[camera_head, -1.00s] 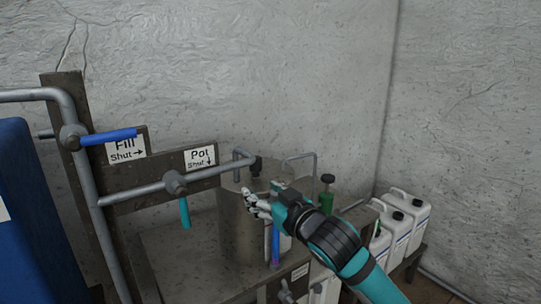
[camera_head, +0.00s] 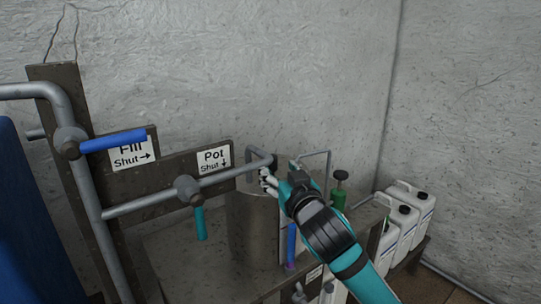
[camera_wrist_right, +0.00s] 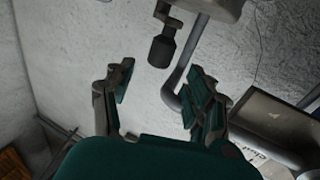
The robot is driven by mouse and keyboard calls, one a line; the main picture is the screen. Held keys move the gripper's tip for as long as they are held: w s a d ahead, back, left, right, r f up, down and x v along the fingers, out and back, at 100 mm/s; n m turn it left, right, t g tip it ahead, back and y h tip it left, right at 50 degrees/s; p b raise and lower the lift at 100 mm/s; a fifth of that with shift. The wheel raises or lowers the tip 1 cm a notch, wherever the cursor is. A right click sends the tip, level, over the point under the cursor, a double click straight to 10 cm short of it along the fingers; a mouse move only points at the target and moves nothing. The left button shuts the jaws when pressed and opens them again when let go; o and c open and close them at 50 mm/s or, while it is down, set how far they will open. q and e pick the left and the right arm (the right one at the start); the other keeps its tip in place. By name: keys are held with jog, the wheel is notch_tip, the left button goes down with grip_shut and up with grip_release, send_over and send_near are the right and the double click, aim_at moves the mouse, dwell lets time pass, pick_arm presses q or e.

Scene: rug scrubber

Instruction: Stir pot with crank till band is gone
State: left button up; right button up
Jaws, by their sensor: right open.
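The grey metal pot (camera_head: 253,228) stands on a bench below the pipe. My right gripper (camera_head: 268,182) is at its top rim and hides part of the top. In the right wrist view, the right gripper (camera_wrist_right: 160,84) is open with nothing between its fingers. A black knob (camera_wrist_right: 162,50), seemingly the crank's grip, hangs from a grey metal arm (camera_wrist_right: 205,6) just beyond the fingertips, apart from them. A narrow upright tube (camera_head: 291,243) at the pot's front right is blue, with a magenta band (camera_head: 290,266) at its bottom. My left gripper is out of view.
A pipe with a blue-handled Fill valve (camera_head: 112,141) and a teal-handled Pot valve (camera_head: 200,223) runs left of the pot. A green bottle (camera_head: 339,196) and white canisters (camera_head: 411,205) stand to the right. The wall is close behind.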

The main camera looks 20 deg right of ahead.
aim_at(273, 161)
jog(key=w, duration=0.3)
jog(key=shift+w+r+p, duration=0.15)
jog(key=shift+w+p, duration=0.15)
jog(key=shift+p, duration=0.1)
jog(key=shift+w, duration=1.55)
jog(key=c, duration=1.1)
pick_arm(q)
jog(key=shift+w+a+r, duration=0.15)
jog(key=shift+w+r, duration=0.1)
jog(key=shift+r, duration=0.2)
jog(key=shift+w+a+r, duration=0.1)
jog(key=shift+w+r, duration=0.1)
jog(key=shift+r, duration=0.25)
pick_arm(e)
jog(key=shift+w+f, duration=0.1)
jog(key=shift+f, duration=0.1)
grip_shut()
